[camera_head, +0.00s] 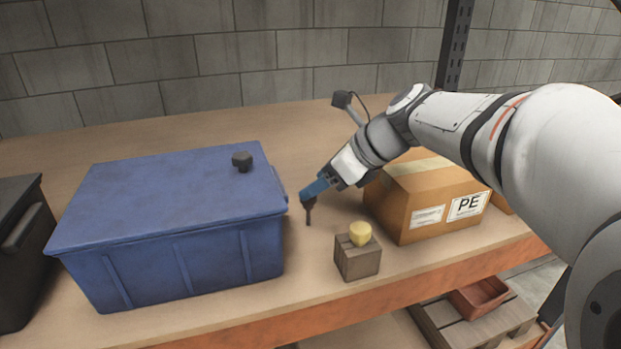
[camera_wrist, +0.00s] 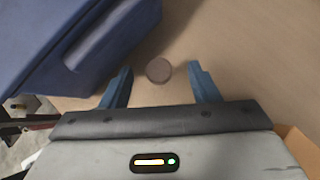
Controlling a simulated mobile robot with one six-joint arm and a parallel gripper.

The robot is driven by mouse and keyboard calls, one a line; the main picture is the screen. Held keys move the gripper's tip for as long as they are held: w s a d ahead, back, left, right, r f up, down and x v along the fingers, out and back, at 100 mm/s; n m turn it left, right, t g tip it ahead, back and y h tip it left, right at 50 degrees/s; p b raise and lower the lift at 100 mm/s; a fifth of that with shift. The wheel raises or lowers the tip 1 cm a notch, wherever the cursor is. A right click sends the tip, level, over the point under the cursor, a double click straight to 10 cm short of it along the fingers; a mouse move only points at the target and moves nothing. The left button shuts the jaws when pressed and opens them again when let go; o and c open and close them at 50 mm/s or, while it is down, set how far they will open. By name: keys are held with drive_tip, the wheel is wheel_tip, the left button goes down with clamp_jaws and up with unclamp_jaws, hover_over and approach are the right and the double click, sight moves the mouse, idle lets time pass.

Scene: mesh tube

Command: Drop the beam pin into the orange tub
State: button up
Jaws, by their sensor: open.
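The beam pin looks to be the dark upright piece (camera_head: 308,214) on the table, wide at the top and thin below. Its round brownish top (camera_wrist: 158,70) shows in the wrist view between and slightly beyond my fingertips. My gripper (camera_head: 308,199) has blue fingers and reaches down at the pin from the upper right. In the wrist view the fingers (camera_wrist: 164,72) are apart, with gaps on both sides of the pin top. The orange tub looks to be the reddish-orange open bin (camera_head: 480,297) on a wooden pallet below the table, at the lower right; its inside is partly visible.
A large blue bin (camera_head: 190,265) stands left of the pin, with a dark knob (camera_head: 242,161) on top. A cardboard box (camera_head: 425,200) stands at right. A small wooden block (camera_head: 357,262) bears a yellow piece (camera_head: 360,234). The orange-fronted table edge (camera_head: 330,317) lies in front.

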drive_tip(key=shift+s+x, duration=0.2)
drive_tip(key=shift+x, duration=0.75)
drive_tip(key=x, duration=0.5)
drive_tip(key=shift+s+d+f+p, duration=0.15)
drive_tip(key=shift+d+f+p, duration=0.2)
drive_tip(key=shift+f+p, duration=0.05)
drive_tip(key=shift+c, duration=0.2)
drive_tip(key=c, duration=1.1)
drive_tip(key=shift+r, duration=0.1)
wheel_tip(320, 180, up, 18)
